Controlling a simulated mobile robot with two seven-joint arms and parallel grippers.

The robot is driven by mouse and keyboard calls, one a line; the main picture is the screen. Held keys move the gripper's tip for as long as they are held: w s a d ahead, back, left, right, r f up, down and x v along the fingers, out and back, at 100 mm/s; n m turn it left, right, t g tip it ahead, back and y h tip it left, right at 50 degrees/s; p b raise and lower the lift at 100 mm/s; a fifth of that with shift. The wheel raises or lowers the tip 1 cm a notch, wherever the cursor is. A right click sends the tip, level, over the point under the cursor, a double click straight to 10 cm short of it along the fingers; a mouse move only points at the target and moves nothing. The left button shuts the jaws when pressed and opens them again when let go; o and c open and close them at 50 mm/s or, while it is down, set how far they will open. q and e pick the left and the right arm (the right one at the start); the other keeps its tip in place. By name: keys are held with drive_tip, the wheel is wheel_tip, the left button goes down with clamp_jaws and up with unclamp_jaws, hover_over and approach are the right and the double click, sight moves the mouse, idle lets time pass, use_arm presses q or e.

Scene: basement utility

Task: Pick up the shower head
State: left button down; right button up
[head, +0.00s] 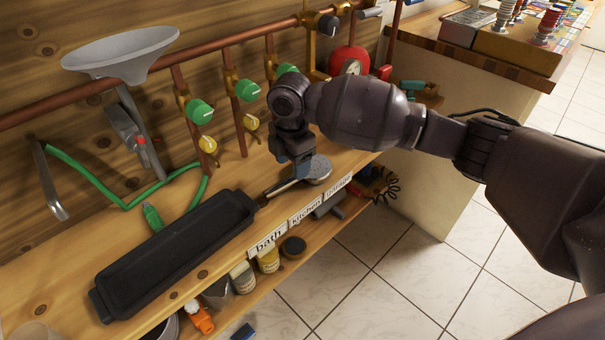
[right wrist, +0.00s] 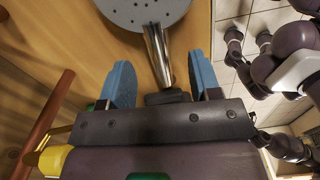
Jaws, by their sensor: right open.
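The shower head (head: 318,170) lies on the wooden shelf near its front edge, its grey round face up and its chrome handle pointing left. In the right wrist view the perforated face of the shower head (right wrist: 146,10) is at the top, with the handle running down between the fingers. My right gripper (head: 296,168) is open and points down over the handle. In the right wrist view its two blue fingers (right wrist: 160,75) stand on either side of the handle, with gaps visible on both sides. My left gripper is not in view.
A long black tray (head: 175,255) lies to the left on the shelf. Copper pipes with green valve knobs (head: 200,111) and yellow knobs stand close behind my gripper. Labels "bath", "kitchen" and "garage" (head: 338,186) line the shelf edge. Jars stand on the lower shelf.

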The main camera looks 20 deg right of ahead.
sight(291, 177)
drive_tip(key=f+b, duration=0.1)
drive_tip(key=f, duration=0.1)
drive_tip(key=f+b, duration=0.1)
drive_tip(key=f, duration=0.2)
drive_tip(key=shift+w+a+f, duration=0.15)
drive_tip(key=shift+a, duration=0.05)
drive_tip(key=shift+r, duration=0.2)
drive_tip(key=shift+c, duration=0.6)
clamp_jaws()
